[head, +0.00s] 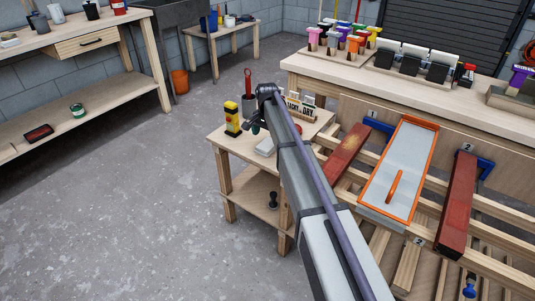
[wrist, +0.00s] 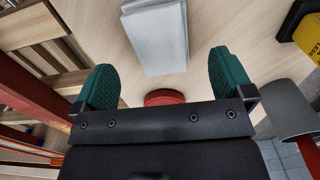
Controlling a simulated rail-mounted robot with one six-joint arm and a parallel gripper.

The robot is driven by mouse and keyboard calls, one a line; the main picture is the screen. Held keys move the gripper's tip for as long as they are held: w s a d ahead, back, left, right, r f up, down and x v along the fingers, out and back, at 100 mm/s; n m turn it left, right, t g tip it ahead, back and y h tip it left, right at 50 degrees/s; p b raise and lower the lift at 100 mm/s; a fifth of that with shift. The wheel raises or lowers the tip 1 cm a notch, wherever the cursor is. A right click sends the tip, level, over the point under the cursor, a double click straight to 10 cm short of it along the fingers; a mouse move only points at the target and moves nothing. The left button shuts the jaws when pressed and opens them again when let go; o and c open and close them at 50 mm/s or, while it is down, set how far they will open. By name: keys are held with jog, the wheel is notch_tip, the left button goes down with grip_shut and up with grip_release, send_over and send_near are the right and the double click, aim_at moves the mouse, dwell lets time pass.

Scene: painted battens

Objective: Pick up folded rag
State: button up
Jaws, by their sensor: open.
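The folded rag (wrist: 155,35) is a pale grey, flat folded cloth lying on the small wooden table. In the wrist view it is at the top centre, ahead of my fingertips and apart from them. In the head view the rag (head: 265,147) shows partly, beside my arm. My gripper (wrist: 164,78) is open, with green pads spread wide and nothing held between them. In the head view my gripper (head: 257,128) is small and partly hidden by my own arm, above the little table.
A grey cup (wrist: 287,106) with a red-handled tool stands close to my right finger. A yellow and black object (head: 232,120) stands at the table's left. A red round object (wrist: 165,97) shows below the rag, partly hidden. Red battens and an orange-rimmed tray (head: 380,205) lie right.

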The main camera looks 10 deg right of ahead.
aim_at(268, 143)
jog(key=f+b, duration=0.5)
jog(key=shift+w+d+f, duration=0.1)
jog(key=shift+w+f, duration=0.05)
jog(key=shift+w, duration=0.05)
jog(key=shift+r, duration=0.2)
jog(key=c, duration=1.1)
